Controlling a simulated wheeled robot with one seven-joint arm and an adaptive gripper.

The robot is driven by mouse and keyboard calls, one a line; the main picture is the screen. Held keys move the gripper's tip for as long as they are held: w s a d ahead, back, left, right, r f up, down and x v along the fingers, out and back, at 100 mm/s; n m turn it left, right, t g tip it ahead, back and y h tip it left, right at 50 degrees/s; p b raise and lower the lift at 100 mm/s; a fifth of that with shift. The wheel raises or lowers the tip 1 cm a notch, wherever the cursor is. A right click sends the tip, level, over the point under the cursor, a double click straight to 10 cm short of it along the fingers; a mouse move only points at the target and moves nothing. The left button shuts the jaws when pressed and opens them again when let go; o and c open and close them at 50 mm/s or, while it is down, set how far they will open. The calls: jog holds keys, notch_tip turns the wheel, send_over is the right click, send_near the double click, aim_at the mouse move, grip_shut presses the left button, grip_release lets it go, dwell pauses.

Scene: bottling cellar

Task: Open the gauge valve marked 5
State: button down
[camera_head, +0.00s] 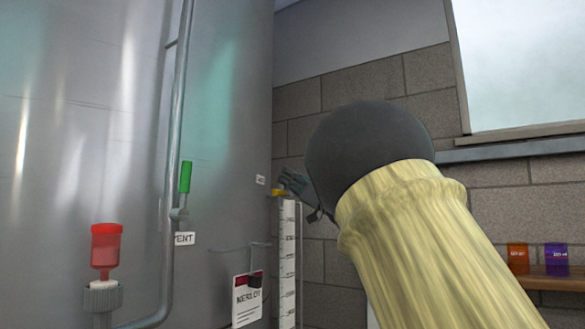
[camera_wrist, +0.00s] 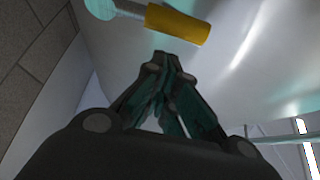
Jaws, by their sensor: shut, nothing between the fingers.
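A yellow valve handle (camera_head: 278,192) sits at the top of a white ticked gauge strip (camera_head: 288,265) beside the steel tank. A small tag (camera_head: 260,180) is next to it, too small to read, so I cannot confirm the 5. In the wrist view the yellow handle (camera_wrist: 178,24) lies across the top, joined to a pale stem at its left. My gripper (camera_head: 285,178) is shut and empty, just right of and above the handle in the head view. In the wrist view my gripper (camera_wrist: 165,64) has its tips just below the handle; contact is unclear.
My arm covers the centre right. Orange (camera_head: 518,258) and purple (camera_head: 556,258) containers stand on a shelf at right.

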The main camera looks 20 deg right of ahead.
jog(key=shift+w+f+p, duration=0.1)
jog(key=shift+f+p, duration=0.2)
jog(key=shift+f, duration=0.55)
jog(key=shift+f, duration=0.1)
jog(key=shift+f+n+g+y+b, duration=0.15)
jog(key=shift+n+g+y+b, duration=0.5)
jog(key=shift+n, duration=0.55)
